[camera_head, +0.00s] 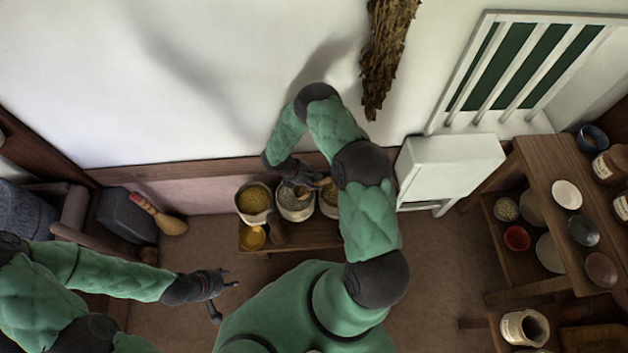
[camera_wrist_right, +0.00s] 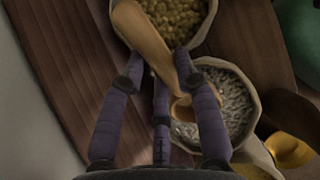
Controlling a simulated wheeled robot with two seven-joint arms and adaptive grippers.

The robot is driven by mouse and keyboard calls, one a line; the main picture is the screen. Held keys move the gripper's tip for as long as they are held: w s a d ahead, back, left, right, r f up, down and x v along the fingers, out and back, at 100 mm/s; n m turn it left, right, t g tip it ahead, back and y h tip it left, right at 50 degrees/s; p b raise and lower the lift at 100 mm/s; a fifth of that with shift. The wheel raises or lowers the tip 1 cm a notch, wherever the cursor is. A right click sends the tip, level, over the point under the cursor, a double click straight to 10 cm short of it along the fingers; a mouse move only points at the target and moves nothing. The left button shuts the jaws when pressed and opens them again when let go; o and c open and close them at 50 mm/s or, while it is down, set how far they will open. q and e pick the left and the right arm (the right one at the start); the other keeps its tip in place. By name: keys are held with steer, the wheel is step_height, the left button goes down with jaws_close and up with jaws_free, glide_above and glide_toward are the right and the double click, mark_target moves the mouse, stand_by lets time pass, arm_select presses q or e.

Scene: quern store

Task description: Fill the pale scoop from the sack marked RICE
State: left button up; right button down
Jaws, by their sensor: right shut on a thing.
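Three open sacks stand in a row on a low wooden bench (camera_head: 310,238). The left sack (camera_head: 254,216) holds yellow grain. The middle sack (camera_head: 297,214) holds pale grey-white grain and also shows in the right wrist view (camera_wrist_right: 252,103). The right sack (camera_head: 329,211) holds yellowish grain. No marking on them is readable. My right gripper (camera_head: 304,187) is shut on a pale wooden scoop (camera_wrist_right: 150,45), whose bowl end is over the white grain, near the sack's rim. Whether it holds grain cannot be told. My left gripper (camera_head: 228,284) is open and empty, left of the bench.
A yellow scoop or bowl (camera_head: 252,238) and a brown one (camera_head: 278,235) lie in front of the sacks. A white cabinet (camera_head: 448,168) stands to the right. Shelves with bowls and jars (camera_head: 540,160) are at far right. A pale broom-like tool (camera_head: 170,225) leans at left.

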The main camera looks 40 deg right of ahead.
steer(key=shift+f+b, duration=0.95)
steer(key=shift+f, duration=0.75)
steer(key=shift+w+a+r, duration=0.15)
steer(key=shift+w+a, duration=0.2)
steer(key=shift+a, duration=0.15)
steer(key=shift+w+a, duration=0.25)
steer(key=shift+a, duration=0.25)
steer(key=shift+w+a, duration=0.25)
steer(key=shift+a, duration=0.2)
steer(key=shift+s+d+y+p, duration=0.15)
steer(key=shift+y+p, duration=0.15)
steer(key=shift+p, duration=0.5)
steer(key=shift+d+f+t+y, duration=0.2)
steer(key=shift+d+t+y, duration=0.1)
steer(key=shift+t+y, duration=0.1)
steer(key=shift+s+d+t+y+p, duration=0.6)
steer(key=shift+d+y+p, duration=0.2)
steer(key=shift+y, duration=0.3)
steer(key=shift+s+d+t+y, duration=0.1)
steer(key=shift+d+t+y, duration=0.25)
steer(key=shift+y, duration=0.45)
steer(key=shift+a+r+p, duration=0.2)
steer(key=shift+r+p, duration=0.4)
steer(key=shift+t+y, duration=0.35)
steer(key=shift+y, duration=0.05)
steer(key=shift+r+p, duration=1.8)
steer(key=shift+r, duration=0.25)
